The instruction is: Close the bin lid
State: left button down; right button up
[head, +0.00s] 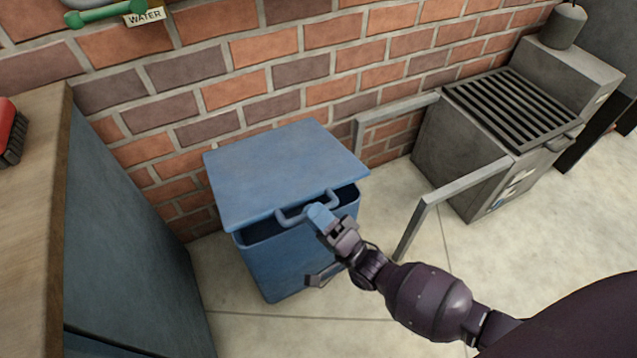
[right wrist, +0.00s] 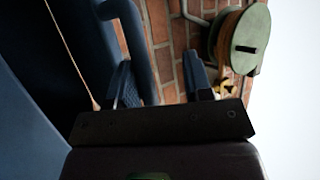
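The blue bin (head: 290,262) stands on the floor against the brick wall. Its blue lid (head: 285,165) is partly open, with a dark gap under its front edge. A loop handle (head: 293,217) is on the lid's front edge. My right gripper (head: 320,214) is at the right part of this handle. In the right wrist view its two blue fingers (right wrist: 160,85) are apart, with brick showing between them. A dark blue bar, likely the handle (right wrist: 137,40), runs close by the left finger; I cannot tell whether they touch. My left gripper is out of view.
A grey grill-like unit (head: 510,110) with metal side arms (head: 450,190) stands right of the bin. A cabinet with a wooden top (head: 35,170) is at the left. A green reel (right wrist: 243,40) hangs on the wall. Pale floor lies clear in front of the bin.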

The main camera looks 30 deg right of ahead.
pick_arm(q)
jog(key=p, duration=0.3)
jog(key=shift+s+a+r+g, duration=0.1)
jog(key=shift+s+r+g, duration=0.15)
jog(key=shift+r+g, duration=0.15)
pick_arm(e)
notch_tip(320, 180, up, 9)
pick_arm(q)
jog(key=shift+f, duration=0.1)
